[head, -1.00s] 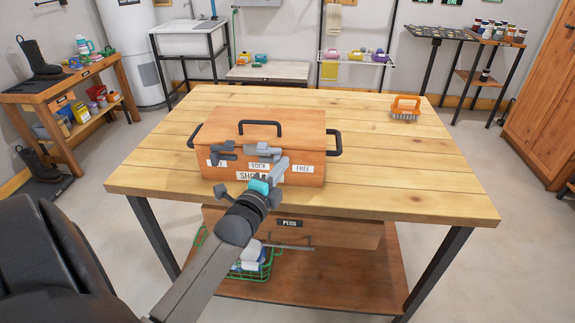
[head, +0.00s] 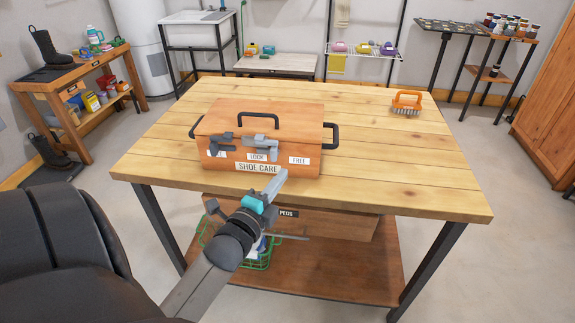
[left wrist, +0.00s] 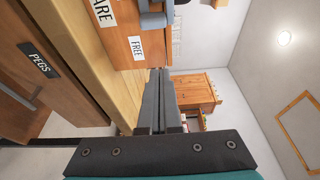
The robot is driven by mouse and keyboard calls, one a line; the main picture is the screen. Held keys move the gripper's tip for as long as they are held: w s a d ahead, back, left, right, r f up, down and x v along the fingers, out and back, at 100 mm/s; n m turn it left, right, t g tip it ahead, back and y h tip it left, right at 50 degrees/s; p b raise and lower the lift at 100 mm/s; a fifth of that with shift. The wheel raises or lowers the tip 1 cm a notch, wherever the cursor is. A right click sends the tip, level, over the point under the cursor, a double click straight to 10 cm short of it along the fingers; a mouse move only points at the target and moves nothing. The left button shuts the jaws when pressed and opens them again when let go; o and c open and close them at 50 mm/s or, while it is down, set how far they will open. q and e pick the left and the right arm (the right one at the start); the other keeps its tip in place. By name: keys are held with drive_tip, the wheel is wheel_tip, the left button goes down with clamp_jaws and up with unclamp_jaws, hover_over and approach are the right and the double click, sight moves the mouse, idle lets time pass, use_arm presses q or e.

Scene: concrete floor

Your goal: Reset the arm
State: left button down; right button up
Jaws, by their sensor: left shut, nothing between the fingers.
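My left gripper (head: 280,179) is shut and empty in the head view, in front of the wooden shoe care box. In the left wrist view its two fingers (left wrist: 158,75) lie together, pointing past the edge of the box. The box (head: 310,120) stands closed on the workbench, with a black handle on its lid, a handle at each side, and grey latch parts (head: 260,142) on its front. Its FREE label also shows in the left wrist view (left wrist: 136,47). My right gripper is not in view.
The wooden workbench (head: 420,170) has an orange brush (head: 407,102) at its right and a drawer labelled PEGS (head: 340,222) below. A green wire basket (head: 262,262) is on the lower shelf. The bench top right of the box is mostly clear.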

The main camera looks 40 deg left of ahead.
use_arm(q)
drive_tip(key=shift+v, duration=1.05)
